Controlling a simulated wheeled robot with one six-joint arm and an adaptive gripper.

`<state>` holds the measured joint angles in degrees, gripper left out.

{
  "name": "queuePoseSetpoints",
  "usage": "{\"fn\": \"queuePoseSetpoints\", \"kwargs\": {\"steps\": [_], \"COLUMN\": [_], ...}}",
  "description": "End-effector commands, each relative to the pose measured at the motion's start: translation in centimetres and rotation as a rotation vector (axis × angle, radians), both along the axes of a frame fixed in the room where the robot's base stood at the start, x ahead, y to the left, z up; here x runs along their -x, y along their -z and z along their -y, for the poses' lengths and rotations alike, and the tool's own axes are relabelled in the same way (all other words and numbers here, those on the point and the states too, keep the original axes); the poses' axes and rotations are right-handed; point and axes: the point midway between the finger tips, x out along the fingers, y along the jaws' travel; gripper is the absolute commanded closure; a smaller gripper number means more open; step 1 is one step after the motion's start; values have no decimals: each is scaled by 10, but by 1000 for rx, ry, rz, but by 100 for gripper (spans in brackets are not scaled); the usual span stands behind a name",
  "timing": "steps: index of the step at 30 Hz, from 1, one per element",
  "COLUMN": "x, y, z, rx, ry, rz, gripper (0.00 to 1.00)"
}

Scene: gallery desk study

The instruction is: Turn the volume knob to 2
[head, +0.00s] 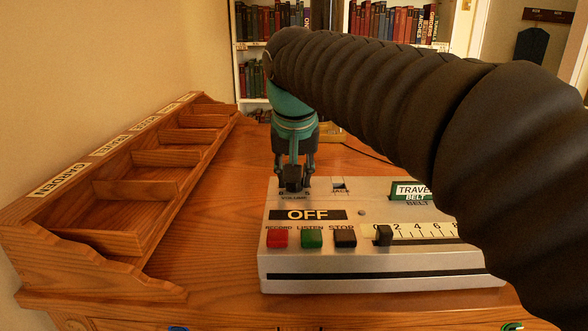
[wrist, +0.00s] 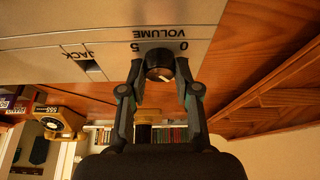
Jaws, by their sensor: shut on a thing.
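The volume knob (wrist: 158,64) is a dark round knob on the back left of a silver desk machine (head: 375,277). The wrist view shows it upside down beside the printed VOLUME label, with marks 0 and 5 either side. A short pale pointer line shows on its face, but the exact setting is too small to read. My gripper (wrist: 160,70) has one finger on each side of the knob and is shut on it. In the head view my gripper (head: 293,183) points down onto the knob and largely hides it.
The machine has an OFF display (head: 307,215), red (head: 277,238), green (head: 312,238) and black (head: 345,237) buttons, a slider (head: 383,235) and a jack socket (head: 339,184). A labelled wooden compartment rack (head: 120,232) stands left. Bare desk lies between them.

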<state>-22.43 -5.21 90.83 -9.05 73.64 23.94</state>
Motion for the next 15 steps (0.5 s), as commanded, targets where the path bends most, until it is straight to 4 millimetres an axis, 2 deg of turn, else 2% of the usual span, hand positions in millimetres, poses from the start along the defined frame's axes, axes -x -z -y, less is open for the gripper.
{"fn": "queuePoseSetpoints", "kwargs": {"steps": [6, 15], "x": [1, 1], "y": [1, 1], "z": [-1, -2], "rx": [0, -1], "ry": [114, 184], "rz": [-6, -6], "gripper": [100, 100]}}
